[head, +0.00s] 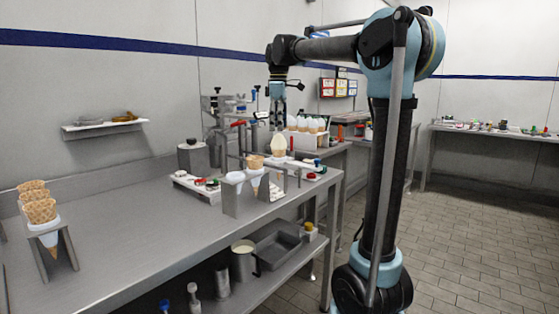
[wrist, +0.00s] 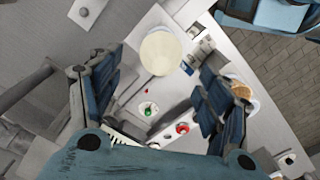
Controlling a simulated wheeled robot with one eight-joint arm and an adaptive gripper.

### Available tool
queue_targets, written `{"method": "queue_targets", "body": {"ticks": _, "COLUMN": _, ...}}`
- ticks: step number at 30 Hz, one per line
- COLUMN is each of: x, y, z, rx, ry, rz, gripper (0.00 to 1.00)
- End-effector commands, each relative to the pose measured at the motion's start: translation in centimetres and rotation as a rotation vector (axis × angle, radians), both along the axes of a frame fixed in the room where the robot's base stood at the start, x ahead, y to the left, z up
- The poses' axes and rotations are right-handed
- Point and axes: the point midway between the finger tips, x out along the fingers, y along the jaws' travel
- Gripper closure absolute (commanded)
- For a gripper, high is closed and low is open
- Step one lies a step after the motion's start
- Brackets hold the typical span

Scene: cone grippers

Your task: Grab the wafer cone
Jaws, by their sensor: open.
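My gripper (head: 278,122) is open, pointing down above the far end of the steel table. In the wrist view its two fingers (wrist: 160,100) stand wide apart with nothing held between them. A wafer cone (head: 256,161) sits in a metal holder; in the wrist view a wafer cone (wrist: 239,89) shows partly hidden beside the right finger. A pale, cream-topped cone (head: 278,145) stands just below my gripper in the head view. A pale round top (wrist: 160,53) lies ahead between the fingers in the wrist view. Stacked wafer cones (head: 39,206) stand in another holder at the near left.
A tray with red and green items (head: 195,186) lies on the table (head: 130,235). Pots (head: 243,262) and a pan (head: 283,240) are on the lower shelf.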

Motion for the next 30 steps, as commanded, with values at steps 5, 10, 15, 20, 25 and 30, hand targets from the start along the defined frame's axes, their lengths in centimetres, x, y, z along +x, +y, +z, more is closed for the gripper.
{"method": "queue_targets", "body": {"ticks": 5, "x": 0.0, "y": 0.0, "z": -2.9, "rx": 0.000, "ry": 0.000, "rz": -0.001, "gripper": 0.29}}
{"method": "queue_targets", "body": {"ticks": 10, "x": 0.0, "y": 0.0, "z": -4.4, "rx": 0.000, "ry": 0.000, "rz": -0.001, "gripper": 0.29}}
{"method": "queue_targets", "body": {"ticks": 15, "x": -0.1, "y": 0.0, "z": -5.3, "rx": 0.000, "ry": 0.000, "rz": -0.001, "gripper": 0.29}}
{"method": "queue_targets", "body": {"ticks": 20, "x": -0.1, "y": -0.1, "z": -7.5, "rx": 0.000, "ry": 0.000, "rz": -0.001, "gripper": 0.29}}
{"method": "queue_targets", "body": {"ticks": 25, "x": -0.1, "y": -0.1, "z": -9.3, "rx": 0.000, "ry": 0.000, "rz": -0.001, "gripper": 0.29}}
{"method": "queue_targets", "body": {"ticks": 30, "x": -0.1, "y": -0.1, "z": -9.9, "rx": 0.000, "ry": 0.000, "rz": -0.001, "gripper": 0.29}}
